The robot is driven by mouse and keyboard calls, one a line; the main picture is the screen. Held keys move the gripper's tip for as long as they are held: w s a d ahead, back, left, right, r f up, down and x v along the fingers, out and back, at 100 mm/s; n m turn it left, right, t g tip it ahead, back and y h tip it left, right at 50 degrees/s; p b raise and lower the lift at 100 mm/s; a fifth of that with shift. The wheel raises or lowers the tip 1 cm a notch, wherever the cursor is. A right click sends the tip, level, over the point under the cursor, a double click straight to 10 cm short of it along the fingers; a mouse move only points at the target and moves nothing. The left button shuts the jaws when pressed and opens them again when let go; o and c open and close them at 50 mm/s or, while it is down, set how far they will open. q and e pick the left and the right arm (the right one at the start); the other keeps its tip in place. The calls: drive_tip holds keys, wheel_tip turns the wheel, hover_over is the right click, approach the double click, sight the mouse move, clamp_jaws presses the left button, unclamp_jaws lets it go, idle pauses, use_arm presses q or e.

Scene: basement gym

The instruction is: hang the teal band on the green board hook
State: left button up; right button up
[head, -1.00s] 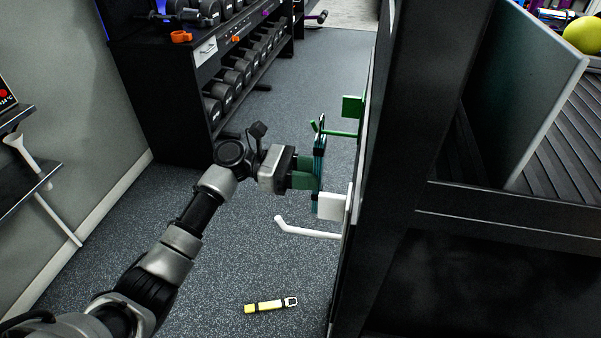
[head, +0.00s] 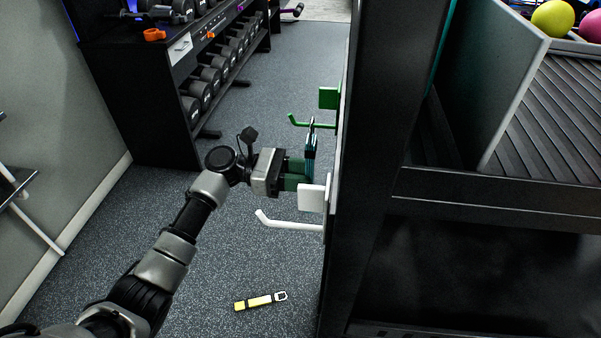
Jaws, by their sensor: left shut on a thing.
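My left gripper (head: 300,173) is shut on the teal band (head: 310,160), which hangs upright beside the board. The green hook (head: 300,123) sticks out to the left from its green plate (head: 328,98) on the board, its tip bent up. The band's dark top end overlaps the hook's rod in the picture, between the tip and the plate. I cannot tell whether its loop is around the rod or only in front of it. My right gripper is not in view.
A white hook (head: 288,223) with a white plate (head: 312,198) sits nearer on the same board, close below my left gripper. A yellow band (head: 260,301) lies on the floor. A dumbbell rack (head: 150,90) stands behind, and a dark shelf unit (head: 480,185) fills the right.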

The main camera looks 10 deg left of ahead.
use_arm(q)
drive_tip(key=o, duration=1)
